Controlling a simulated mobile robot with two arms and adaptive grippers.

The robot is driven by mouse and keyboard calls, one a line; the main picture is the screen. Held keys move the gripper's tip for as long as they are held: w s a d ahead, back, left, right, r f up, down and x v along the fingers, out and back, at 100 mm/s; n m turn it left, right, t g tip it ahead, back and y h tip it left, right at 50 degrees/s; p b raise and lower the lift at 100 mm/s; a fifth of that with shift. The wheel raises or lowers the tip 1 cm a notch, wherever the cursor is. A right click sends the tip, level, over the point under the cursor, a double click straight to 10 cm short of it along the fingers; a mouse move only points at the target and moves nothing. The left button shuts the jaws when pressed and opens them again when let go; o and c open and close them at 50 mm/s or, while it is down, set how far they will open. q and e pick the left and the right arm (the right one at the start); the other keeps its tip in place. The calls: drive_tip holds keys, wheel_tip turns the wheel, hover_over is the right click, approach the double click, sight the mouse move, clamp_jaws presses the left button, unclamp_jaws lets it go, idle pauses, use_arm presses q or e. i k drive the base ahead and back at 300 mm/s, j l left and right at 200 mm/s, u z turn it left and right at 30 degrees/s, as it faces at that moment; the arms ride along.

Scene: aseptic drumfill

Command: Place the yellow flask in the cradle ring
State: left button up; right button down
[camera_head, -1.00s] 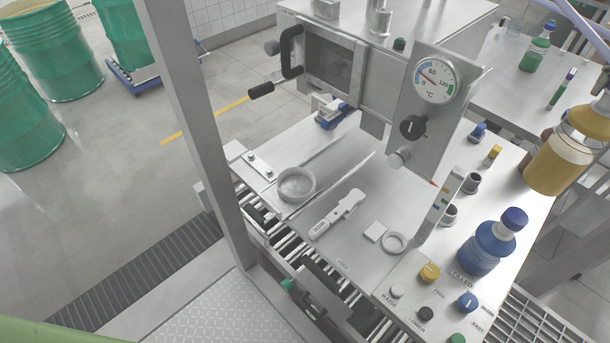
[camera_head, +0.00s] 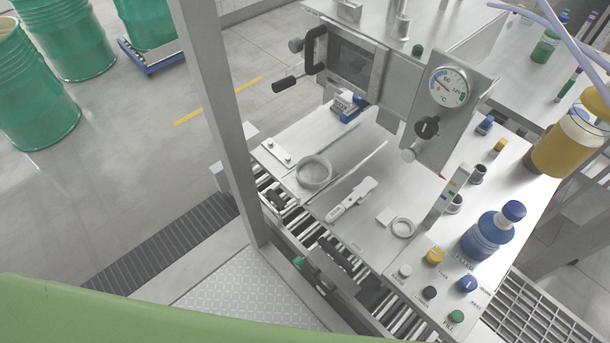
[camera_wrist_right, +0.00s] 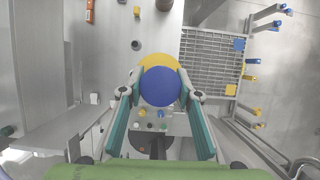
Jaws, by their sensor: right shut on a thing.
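The yellow flask (camera_head: 565,150), with amber liquid, hangs at the right edge of the head view, its top cut off by the frame. In the right wrist view, a blue cap (camera_wrist_right: 160,87) with the flask's yellow body (camera_wrist_right: 158,62) behind it sits between my right gripper's (camera_wrist_right: 160,80) fingers, which are shut on it. My left gripper is not in view.
A blue flask (camera_head: 487,236) stands at the table's right, beside a panel of knobs (camera_head: 435,256). A dial post (camera_head: 440,110) rises behind. A white handheld device (camera_head: 352,200) lies between the rings. A metal upright (camera_head: 222,120) stands left. A grate (camera_wrist_right: 207,65) lies beside the table.

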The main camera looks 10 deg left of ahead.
sight(314, 174)
drive_tip(key=k+j, duration=0.15)
drive_tip(key=j, duration=0.25)
drive_tip(key=k+j, duration=0.1)
drive_tip(key=j, duration=0.25)
drive_tip(key=k+j, duration=0.15)
drive_tip(key=j, duration=0.25)
